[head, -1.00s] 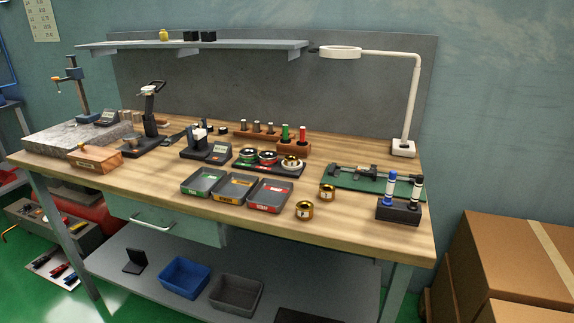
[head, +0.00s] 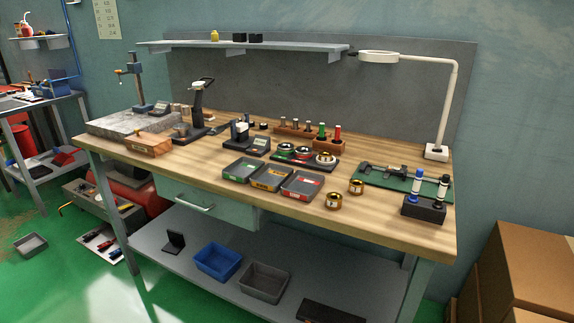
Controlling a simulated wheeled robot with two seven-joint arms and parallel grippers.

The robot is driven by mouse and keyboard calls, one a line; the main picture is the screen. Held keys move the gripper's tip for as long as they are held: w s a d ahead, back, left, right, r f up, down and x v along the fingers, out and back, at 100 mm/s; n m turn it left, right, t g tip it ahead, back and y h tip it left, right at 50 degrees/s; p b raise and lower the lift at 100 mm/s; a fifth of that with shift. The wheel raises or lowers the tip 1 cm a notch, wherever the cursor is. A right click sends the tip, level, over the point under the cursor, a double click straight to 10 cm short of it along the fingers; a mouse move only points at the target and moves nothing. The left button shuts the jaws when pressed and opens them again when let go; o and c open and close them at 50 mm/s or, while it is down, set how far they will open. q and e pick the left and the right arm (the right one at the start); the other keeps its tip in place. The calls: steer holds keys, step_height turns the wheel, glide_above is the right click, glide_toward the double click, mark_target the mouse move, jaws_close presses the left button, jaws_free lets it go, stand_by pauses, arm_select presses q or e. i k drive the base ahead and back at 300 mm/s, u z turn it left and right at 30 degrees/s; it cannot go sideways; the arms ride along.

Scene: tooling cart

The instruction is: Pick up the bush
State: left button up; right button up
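Two short brass-coloured cylinders that look like bushes stand on the wooden bench top. The nearer bush (head: 333,201) is by the front edge, right of the red-labelled tray (head: 302,185). The farther bush (head: 356,187) stands a little behind it to the right, in front of the green mat (head: 378,179). The two bushes are apart. Neither of my grippers is in view.
Green-, yellow- and red-labelled trays lie left of the bushes. A black holder with two markers (head: 424,208) stands at the right front corner. A lamp (head: 437,151) stands behind. Cardboard boxes (head: 525,265) are right of the workbench (head: 300,222). Green floor lies open at front left.

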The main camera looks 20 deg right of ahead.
mark_target(325, 156)
steer(key=u, duration=3.05)
steer(key=i, duration=0.1)
steer(key=z, duration=2.45)
steer(key=i, duration=0.9)
steer(key=z, duration=0.95)
